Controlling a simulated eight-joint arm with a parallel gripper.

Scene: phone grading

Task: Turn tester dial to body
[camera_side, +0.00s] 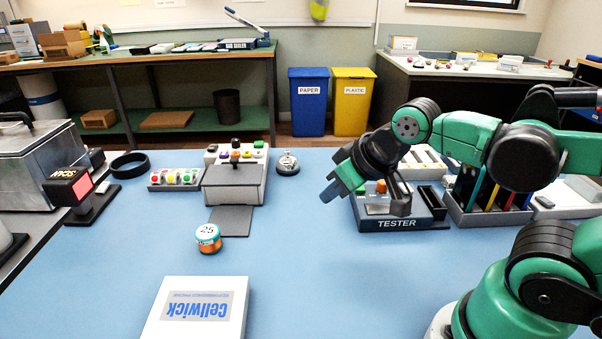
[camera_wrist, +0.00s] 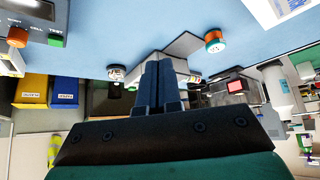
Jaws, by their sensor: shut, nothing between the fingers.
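The tester (camera_side: 398,223) is a dark box with a "TESTER" label, standing right of centre on the blue table in the side view. Its orange dial (camera_side: 381,187) stands up behind the front edge, partly crowded by my arm. My gripper (camera_side: 331,194) is shut and empty, above and left of the tester, tilted down to the left. In the wrist view the shut fingers (camera_wrist: 156,68) point away from the dial.
A rack with coloured slots (camera_side: 490,198) stands right of the tester. The blue table between jar and tester is clear.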

